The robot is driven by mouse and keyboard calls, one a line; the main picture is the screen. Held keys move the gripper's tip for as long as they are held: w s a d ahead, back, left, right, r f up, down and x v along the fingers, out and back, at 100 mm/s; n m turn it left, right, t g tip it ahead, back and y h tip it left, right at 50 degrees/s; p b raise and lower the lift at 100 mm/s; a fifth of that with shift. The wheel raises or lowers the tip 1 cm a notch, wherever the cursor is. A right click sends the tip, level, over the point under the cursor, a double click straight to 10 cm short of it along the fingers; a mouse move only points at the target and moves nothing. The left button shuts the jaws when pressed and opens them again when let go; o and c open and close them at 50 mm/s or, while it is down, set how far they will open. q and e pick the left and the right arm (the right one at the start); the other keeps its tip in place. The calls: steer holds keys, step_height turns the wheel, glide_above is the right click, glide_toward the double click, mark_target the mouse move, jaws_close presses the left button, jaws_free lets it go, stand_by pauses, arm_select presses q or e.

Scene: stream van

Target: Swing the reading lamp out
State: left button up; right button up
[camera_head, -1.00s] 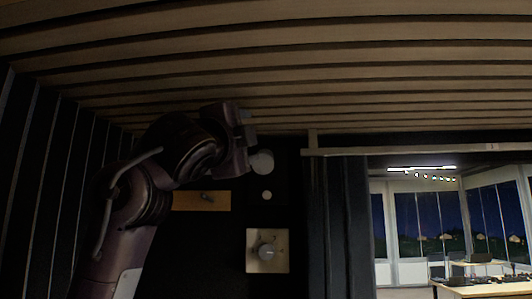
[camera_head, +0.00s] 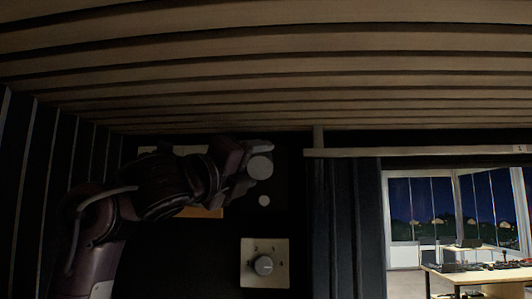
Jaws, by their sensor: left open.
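A pale round disc (camera_head: 260,167), which looks like the reading lamp's head, is on the dark back wall. My left gripper (camera_head: 252,168) is open beside it, one finger above and one below its left side. The disc lies partly between the fingertips; I cannot tell whether they touch it. The lamp's arm or mount is not clear, and my left arm hides the wall to the left. My right gripper is out of view.
A smaller pale disc (camera_head: 264,201) sits just below. Lower down is a square plate with a dial (camera_head: 264,265). An orange-brown wooden board (camera_head: 205,212) is partly behind my arm. A dark curtain (camera_head: 345,225) and window opening are right; the slatted ceiling (camera_head: 300,70) is above.

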mark_target(266, 162)
arm_select(q)
steer(key=p+x, duration=0.1)
steer(key=x, duration=0.3)
steer(key=shift+s+r+p, duration=0.15)
steer(key=shift+p, duration=0.25)
steer(key=shift+w, duration=0.5)
steer(key=shift+s+d, duration=0.1)
steer(key=shift+s, duration=0.1)
steer(key=shift+c, duration=0.6)
steer(key=c, duration=0.9)
steer(key=shift+o, duration=0.2)
steer(key=shift+r+n+g+y, duration=0.15)
steer(key=shift+n+g+y, duration=0.15)
steer(key=shift+n+y, duration=0.15)
steer(key=shift+n+g+y, duration=0.35)
steer(key=shift+n+g, duration=0.1)
steer(key=shift+g, duration=0.05)
steer(key=o, duration=1)
